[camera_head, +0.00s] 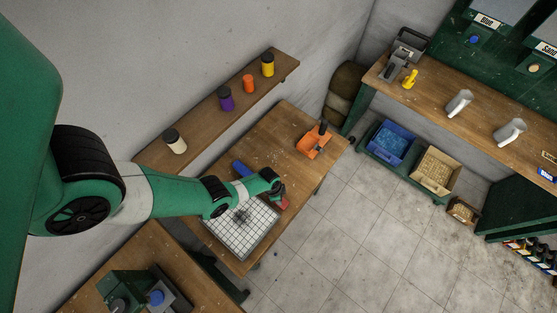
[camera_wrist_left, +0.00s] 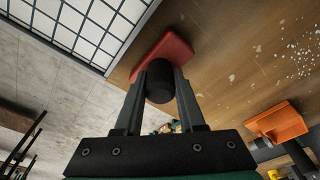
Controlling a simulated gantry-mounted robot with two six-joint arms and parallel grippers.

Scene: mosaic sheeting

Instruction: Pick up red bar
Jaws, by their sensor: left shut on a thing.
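The red bar (camera_head: 284,204) is at the wooden work table, next to the white tile sheet; the arm partly hides it in the head view. In the left wrist view the red bar (camera_wrist_left: 172,47) is a flat red block with a black round grip (camera_wrist_left: 160,82). My left gripper (camera_head: 279,193) is shut on that black grip, with a finger on each side in the wrist view (camera_wrist_left: 160,77). I cannot tell whether the bar touches the table. My right gripper is not in view.
The white tile sheet (camera_head: 245,232) lies close to the bar. A blue bar (camera_head: 240,168) lies behind my arm. An orange tool (camera_head: 313,141) stands toward the table's far end. A wall shelf (camera_head: 206,125) holds several jars. The table between the bar and orange tool is mostly clear.

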